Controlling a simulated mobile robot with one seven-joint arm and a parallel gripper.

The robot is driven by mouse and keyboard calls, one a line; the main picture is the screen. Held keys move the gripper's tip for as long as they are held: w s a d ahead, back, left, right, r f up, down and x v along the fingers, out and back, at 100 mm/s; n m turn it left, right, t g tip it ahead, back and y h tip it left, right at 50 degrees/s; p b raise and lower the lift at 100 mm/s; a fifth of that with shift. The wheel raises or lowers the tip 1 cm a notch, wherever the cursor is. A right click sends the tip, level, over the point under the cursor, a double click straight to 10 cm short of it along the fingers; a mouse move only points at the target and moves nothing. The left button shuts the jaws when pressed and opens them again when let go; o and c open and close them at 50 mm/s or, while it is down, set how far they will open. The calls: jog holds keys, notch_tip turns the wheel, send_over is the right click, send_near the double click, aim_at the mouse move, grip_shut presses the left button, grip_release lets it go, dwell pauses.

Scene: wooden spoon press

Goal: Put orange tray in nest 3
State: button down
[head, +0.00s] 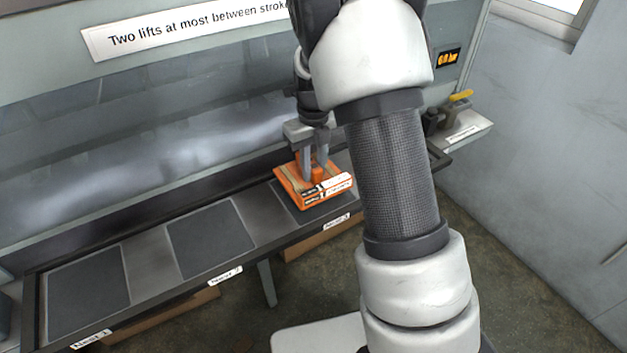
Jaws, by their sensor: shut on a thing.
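The orange tray (291,180) is at the third dark pad, nest 3 (311,214), on the long bench. Its front face carries white and black labels. My gripper (318,171) is above the tray and shut on an orange upright part at its middle. The tray covers much of the nest's pad, and a strip of the pad shows in front of it. I cannot tell whether the tray touches the pad. My arm hides what lies to the right of the tray.
Nest 2 (210,241) and nest 1 (88,293) are bare pads to the left. The bench has a raised dark rim (150,318). A grey machine with a lift-limit sign (185,32) stands behind. A yellow-handled lever (461,96) is on a ledge at right.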

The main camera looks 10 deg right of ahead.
aim_at(314, 179)
jog(key=shift+f, duration=1.95)
jog(key=shift+f, duration=0.15)
jog(key=c, duration=1.5)
grip_release()
